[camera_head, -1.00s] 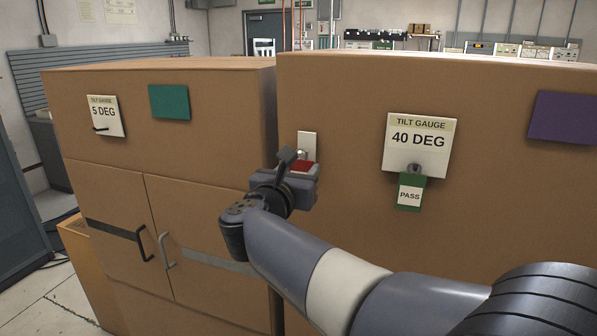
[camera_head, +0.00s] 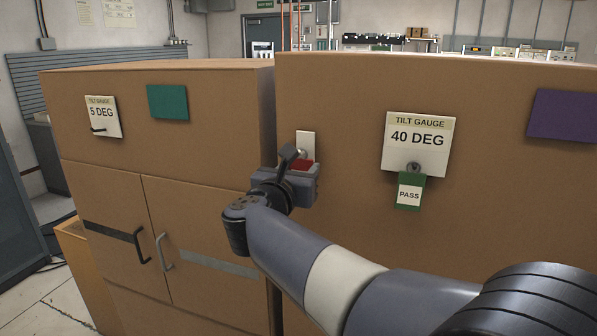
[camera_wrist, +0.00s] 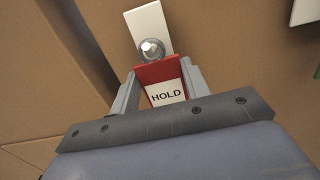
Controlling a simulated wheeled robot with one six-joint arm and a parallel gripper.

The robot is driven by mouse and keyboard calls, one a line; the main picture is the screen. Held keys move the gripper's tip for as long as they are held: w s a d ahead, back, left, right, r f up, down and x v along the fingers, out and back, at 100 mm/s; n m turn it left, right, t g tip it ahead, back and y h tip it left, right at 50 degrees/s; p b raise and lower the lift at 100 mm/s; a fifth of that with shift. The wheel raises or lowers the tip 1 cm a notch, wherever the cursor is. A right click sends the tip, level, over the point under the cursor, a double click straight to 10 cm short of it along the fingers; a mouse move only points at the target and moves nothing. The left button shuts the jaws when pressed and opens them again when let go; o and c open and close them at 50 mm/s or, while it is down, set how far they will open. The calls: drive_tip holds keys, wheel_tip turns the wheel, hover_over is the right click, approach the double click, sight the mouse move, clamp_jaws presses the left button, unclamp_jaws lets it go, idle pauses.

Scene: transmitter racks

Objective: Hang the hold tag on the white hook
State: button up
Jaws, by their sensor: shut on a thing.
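My gripper (camera_head: 292,180) is shut on the hold tag (camera_wrist: 165,85), a red tag with a white label reading HOLD. Its red top edge (camera_head: 303,165) shows in the head view. The white hook's plate (camera_head: 306,142) is fixed to the right cabinet just above the tag. In the wrist view the hook's rounded knob end (camera_wrist: 151,49) stands at the top edge of the tag, on its white plate (camera_wrist: 147,22). The tag's top is close to or touching the knob; I cannot tell whether the hook passes through the tag. My jaws grip the tag's two sides.
The right cabinet carries a 40 DEG tilt gauge sign (camera_head: 416,140) with a green PASS tag (camera_head: 410,191) on a hook, and a purple panel (camera_head: 564,118). The left cabinet has a 5 DEG sign (camera_head: 103,116), a teal panel (camera_head: 168,102) and door handles (camera_head: 163,251).

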idle(0.3)
drive_tip(key=o, duration=1)
drive_tip(key=shift+o, duration=0.2)
drive_tip(key=b+v, duration=0.3)
drive_tip(key=v, duration=0.7)
drive_tip(key=shift+s, duration=0.35)
drive_tip(key=p+x, duration=0.3)
drive_tip(key=x, duration=0.8)
drive_tip(key=shift+s+a+r, duration=0.1)
drive_tip(key=shift+a, duration=0.05)
